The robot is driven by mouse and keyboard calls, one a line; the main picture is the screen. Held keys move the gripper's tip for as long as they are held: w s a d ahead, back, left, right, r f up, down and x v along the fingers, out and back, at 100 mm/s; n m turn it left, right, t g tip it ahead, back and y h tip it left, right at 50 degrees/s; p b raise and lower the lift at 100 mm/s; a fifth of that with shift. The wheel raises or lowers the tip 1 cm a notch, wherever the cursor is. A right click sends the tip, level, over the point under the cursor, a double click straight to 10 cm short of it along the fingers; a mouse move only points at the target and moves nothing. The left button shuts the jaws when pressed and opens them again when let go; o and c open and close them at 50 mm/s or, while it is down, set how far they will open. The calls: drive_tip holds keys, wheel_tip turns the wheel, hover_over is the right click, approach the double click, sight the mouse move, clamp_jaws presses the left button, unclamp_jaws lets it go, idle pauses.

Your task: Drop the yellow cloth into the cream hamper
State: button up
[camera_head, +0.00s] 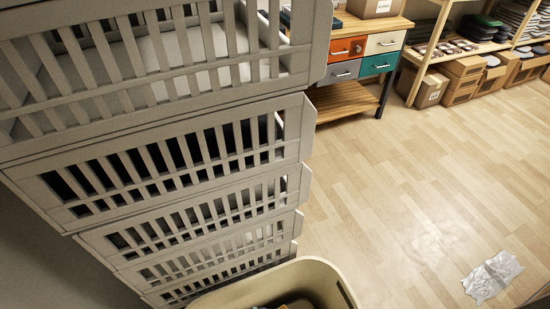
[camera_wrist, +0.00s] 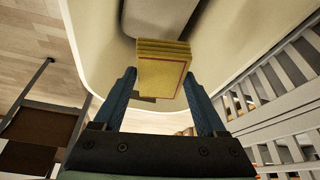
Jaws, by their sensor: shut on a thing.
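The yellow cloth (camera_wrist: 162,72) is a folded, layered square between the two blue fingers of my gripper (camera_wrist: 160,88) in the wrist view. My gripper is shut on it. The cream hamper (camera_wrist: 92,40) fills the background behind the cloth, with its curved rim and inner wall showing. The cloth appears over or within its opening; the exact depth is hard to tell. In the head view the hamper (camera_head: 335,275) is cut off at the bottom edge, and small blue and yellow bits show inside it.
A tall stack of grey slatted crates (camera_head: 170,160) stands close beside the hamper. A crumpled silvery sheet (camera_head: 491,277) lies on the wooden floor at right. A drawer bench (camera_head: 360,60) and shelves with cardboard boxes (camera_head: 465,68) stand at the back. The middle floor is clear.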

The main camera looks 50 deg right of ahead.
wheel_tip(320, 180, down, 5)
drive_tip(key=b, duration=0.3)
drive_tip(key=shift+r+b, duration=0.2)
drive_tip(key=shift+b, duration=0.1)
drive_tip(key=o, duration=1.3)
drive_tip(key=shift+r, duration=0.1)
drive_tip(key=p+v, duration=0.2)
drive_tip(key=v, duration=1.1)
drive_tip(key=shift+d+p, duration=0.1)
drive_tip(key=shift+p, duration=0.2)
